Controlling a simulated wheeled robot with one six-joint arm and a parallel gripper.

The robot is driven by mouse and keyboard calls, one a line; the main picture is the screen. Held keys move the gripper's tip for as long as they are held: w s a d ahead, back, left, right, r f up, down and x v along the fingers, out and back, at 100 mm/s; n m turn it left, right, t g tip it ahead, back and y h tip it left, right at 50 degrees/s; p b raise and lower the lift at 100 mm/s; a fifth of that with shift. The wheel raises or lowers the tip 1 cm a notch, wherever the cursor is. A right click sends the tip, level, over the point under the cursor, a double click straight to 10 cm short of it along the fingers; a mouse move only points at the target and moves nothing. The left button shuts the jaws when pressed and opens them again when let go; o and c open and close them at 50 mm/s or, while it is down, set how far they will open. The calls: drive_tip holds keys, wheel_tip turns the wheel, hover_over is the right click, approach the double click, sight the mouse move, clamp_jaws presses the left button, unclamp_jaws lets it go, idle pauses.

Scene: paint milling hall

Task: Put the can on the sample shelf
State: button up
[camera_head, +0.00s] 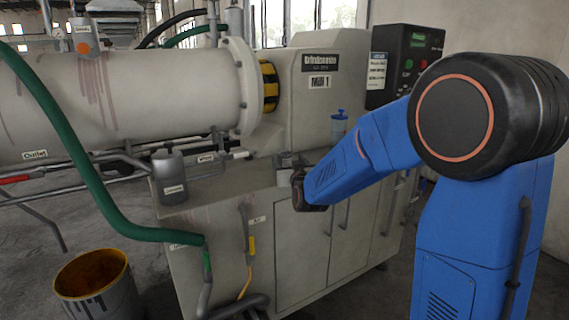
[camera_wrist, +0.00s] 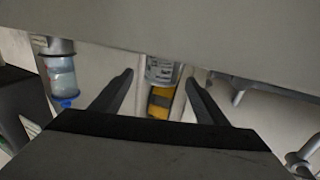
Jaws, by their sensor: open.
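A small grey metal can (camera_wrist: 162,71) shows in the wrist view, where the picture is upside down. It stands on the grey cabinet top (camera_wrist: 200,30), between and beyond my fingertips, and seems untouched. My gripper (camera_wrist: 160,80) is open, with one dark finger to each side of the can and nothing held. In the head view my gripper (camera_head: 298,183) is at the cabinet's top edge, close to a small grey metal object (camera_head: 287,160) that looks like the can, partly hidden. I cannot make out the sample shelf in either view.
A grey jug (camera_head: 169,170) stands farther left. The mill (camera_head: 318,85) rises behind. A green hose (camera_head: 75,150) and paint bucket (camera_head: 95,285) are at left.

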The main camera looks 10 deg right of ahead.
sight(286, 161)
drive_tip(key=shift+w+a+f, duration=0.1)
drive_tip(key=shift+w+f, duration=0.1)
drive_tip(key=shift+w, duration=1.1)
drive_tip(key=shift+w+f, duration=0.2)
drive_tip(key=shift+w, duration=1.1)
drive_tip(key=c, duration=1.2)
drive_tip(key=shift+r, duration=0.1)
